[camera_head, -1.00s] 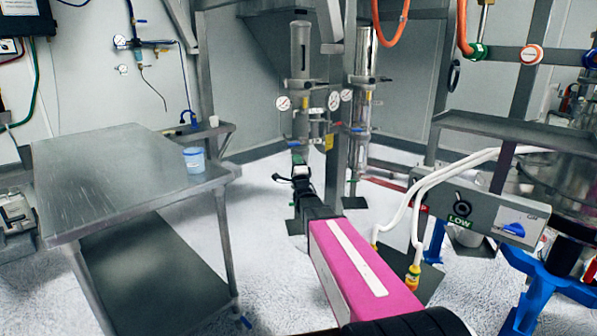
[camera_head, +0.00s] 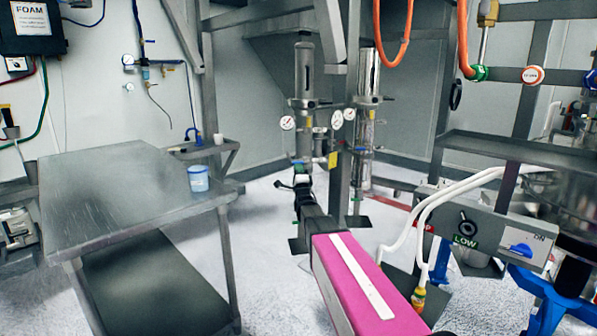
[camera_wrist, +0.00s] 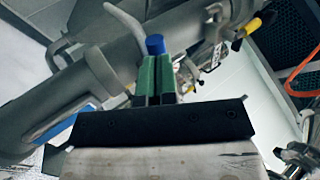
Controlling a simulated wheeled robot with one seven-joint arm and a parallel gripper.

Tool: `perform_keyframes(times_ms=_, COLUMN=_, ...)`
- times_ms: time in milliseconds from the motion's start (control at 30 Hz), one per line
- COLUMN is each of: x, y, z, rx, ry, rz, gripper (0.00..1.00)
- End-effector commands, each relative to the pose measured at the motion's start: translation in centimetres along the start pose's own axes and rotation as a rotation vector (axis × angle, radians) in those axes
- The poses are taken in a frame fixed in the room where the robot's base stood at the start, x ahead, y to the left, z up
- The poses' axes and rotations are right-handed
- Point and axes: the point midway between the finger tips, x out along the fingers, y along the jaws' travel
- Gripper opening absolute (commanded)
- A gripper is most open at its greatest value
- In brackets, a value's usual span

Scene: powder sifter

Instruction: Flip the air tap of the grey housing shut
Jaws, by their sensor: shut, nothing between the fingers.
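The grey housing (camera_head: 490,222) is a box at the right in the head view, under a dark shelf. Its front has a black switch, a green LOW label and a blue air tap (camera_head: 519,249) beside the letters ON. My gripper (camera_head: 302,184) is far to the left of the housing, at the end of my pink arm, and looks small there. In the wrist view my gripper's green fingers (camera_wrist: 155,80) are together. A blue round piece (camera_wrist: 155,44) shows just beyond their tips; I cannot tell what it belongs to. The housing is not recognisable in the wrist view.
A steel table (camera_head: 125,190) with a blue cup (camera_head: 198,178) stands at the left. Filter columns with gauges stand behind my gripper. White hoses (camera_head: 425,215) run in front of the housing, close to my arm. In the wrist view a thick grey pipe (camera_wrist: 110,70) passes behind the fingers.

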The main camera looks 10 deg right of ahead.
Motion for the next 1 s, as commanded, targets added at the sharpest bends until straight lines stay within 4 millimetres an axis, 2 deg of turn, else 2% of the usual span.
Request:
perform_keyframes(times_ms=567, x=0.3, y=-0.5, z=0.2, rx=0.104, ry=0.069, rz=0.0, gripper=0.0)
perform_keyframes(times_ms=1000, x=1.4, y=-2.1, z=0.4, rx=0.4, ry=0.266, rz=-0.001, gripper=0.0)
